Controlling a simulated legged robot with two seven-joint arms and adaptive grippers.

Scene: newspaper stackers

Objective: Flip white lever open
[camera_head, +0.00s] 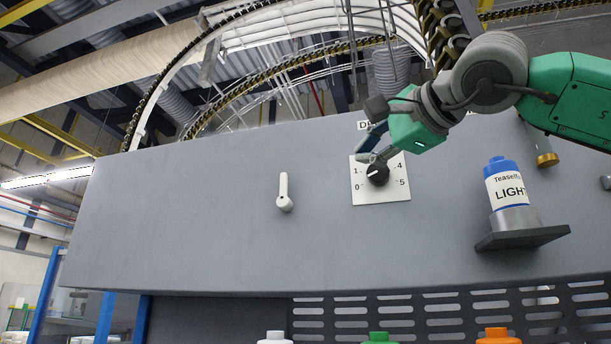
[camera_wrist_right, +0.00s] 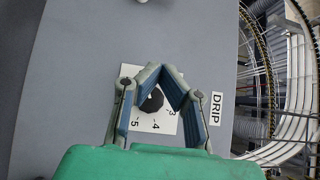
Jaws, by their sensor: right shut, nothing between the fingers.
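The white lever (camera_head: 284,192) is on the grey panel left of the dial, its handle pointing straight up from its round pivot. My right gripper (camera_head: 374,157) is in front of the white dial plate (camera_head: 398,189), at the black knob (camera_head: 377,174), to the right of and above the lever. In the right wrist view its fingertips (camera_wrist_right: 162,70) meet, with nothing between them, and the black knob (camera_wrist_right: 152,100) shows behind them. Whether the fingers touch the knob I cannot tell. A small pale part at the top edge there may be the lever. My left gripper is out of view.
A blue-capped bottle (camera_head: 505,184) stands on a small dark shelf (camera_head: 522,238) right of the dial. The grey panel (camera_head: 190,215) is bare around the lever. Several capped bottles show along the bottom edge, and a curved conveyor (camera_head: 290,40) runs behind the panel.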

